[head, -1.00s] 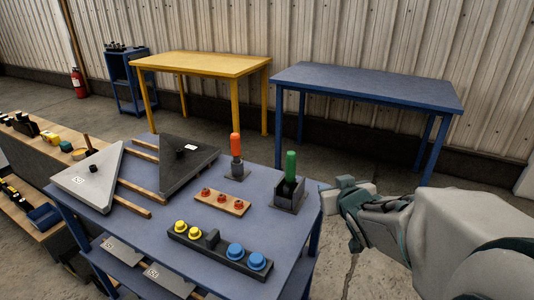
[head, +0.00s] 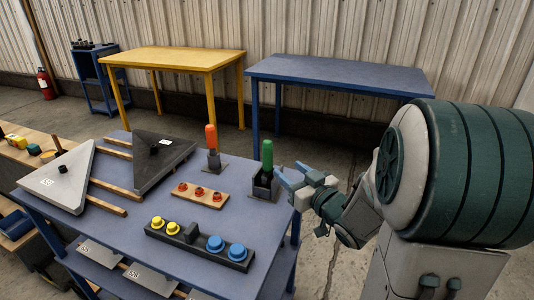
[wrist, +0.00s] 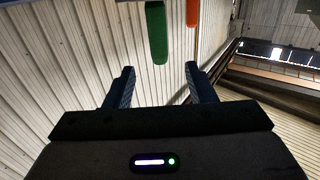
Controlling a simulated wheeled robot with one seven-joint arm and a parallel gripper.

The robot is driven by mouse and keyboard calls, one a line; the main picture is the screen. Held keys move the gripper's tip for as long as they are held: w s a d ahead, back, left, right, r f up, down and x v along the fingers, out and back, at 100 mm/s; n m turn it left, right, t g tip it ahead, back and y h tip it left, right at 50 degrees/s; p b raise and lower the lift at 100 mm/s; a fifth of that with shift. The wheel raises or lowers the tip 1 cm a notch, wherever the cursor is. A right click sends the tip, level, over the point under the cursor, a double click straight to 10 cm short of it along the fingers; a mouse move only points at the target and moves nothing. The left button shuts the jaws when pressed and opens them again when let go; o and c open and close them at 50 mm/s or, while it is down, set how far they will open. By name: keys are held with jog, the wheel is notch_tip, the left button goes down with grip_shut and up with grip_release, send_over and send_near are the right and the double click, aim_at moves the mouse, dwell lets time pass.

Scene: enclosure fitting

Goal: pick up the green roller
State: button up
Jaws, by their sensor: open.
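The green roller (head: 267,155) stands upright in a dark holder (head: 264,186) near the right edge of the blue table. In the wrist view the green roller (wrist: 156,32) shows at the top, beyond the fingertips and roughly between them sideways. My gripper (head: 291,177) is just right of the roller, with its fingers pointing left toward it. In the wrist view my gripper (wrist: 157,76) is open, with nothing between its fingers. I cannot tell whether a finger touches the roller or holder.
An orange roller (head: 211,137) stands in a holder left of the green one; it also shows in the wrist view (wrist: 192,12). Red knobs on a wooden strip (head: 203,195) and a dark block with yellow and blue buttons (head: 190,239) lie in front. Two triangular plates fill the left side.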

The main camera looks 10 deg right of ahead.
aim_at(271, 154)
jog(key=x, duration=0.5)
jog(key=shift+w+a, duration=0.1)
jog(key=shift+w, duration=0.05)
jog(key=shift+p+x, duration=0.65)
jog(key=shift+x, duration=2.5)
grip_shut()
